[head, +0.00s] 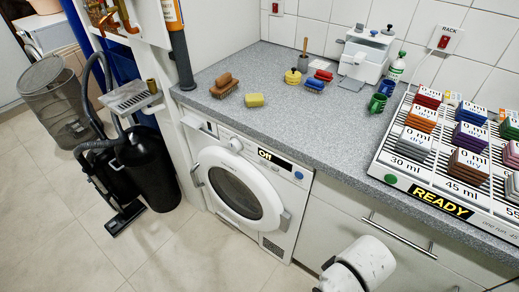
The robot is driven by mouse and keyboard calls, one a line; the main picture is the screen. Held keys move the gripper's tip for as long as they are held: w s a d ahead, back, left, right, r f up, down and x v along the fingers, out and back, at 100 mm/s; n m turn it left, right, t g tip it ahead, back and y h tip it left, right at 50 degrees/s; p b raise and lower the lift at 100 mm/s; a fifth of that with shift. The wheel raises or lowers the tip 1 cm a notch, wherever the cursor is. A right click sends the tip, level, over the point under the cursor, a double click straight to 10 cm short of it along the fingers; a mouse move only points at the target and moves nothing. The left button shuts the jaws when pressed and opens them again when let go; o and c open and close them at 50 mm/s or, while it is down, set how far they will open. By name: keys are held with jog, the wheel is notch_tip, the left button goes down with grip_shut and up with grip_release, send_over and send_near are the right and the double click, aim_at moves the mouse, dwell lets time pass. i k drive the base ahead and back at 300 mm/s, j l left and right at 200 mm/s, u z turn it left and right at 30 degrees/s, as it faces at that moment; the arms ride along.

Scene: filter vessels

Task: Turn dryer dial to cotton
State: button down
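The dryer (285,208) is a white front-loading machine under the counter, with its round door (239,188) closed. Its dial (236,144) is a small pale round knob on the top panel, left of the display. The display (273,158) reads "Off" in yellow on black. A blue button (299,175) sits at the right end of the panel. The dial's pointer and any cotton mark are too small to read. A white rounded part of my arm shows at the bottom right, apart from the dryer. My gripper's fingers are not in view.
The grey counter (235,113) overhangs the dryer and carries brushes, a yellow sponge (254,100) and a rack (455,195) reading "READY". A black vacuum (105,170) and black cylinder (148,168) stand left. The tiled floor (215,265) before the dryer is clear.

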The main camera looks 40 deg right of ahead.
aim_at(234, 144)
jog(key=i+j, duration=0.35)
jog(key=i, duration=0.15)
jog(key=i+j, duration=0.35)
jog(key=i, duration=0.15)
jog(key=l+z, duration=0.05)
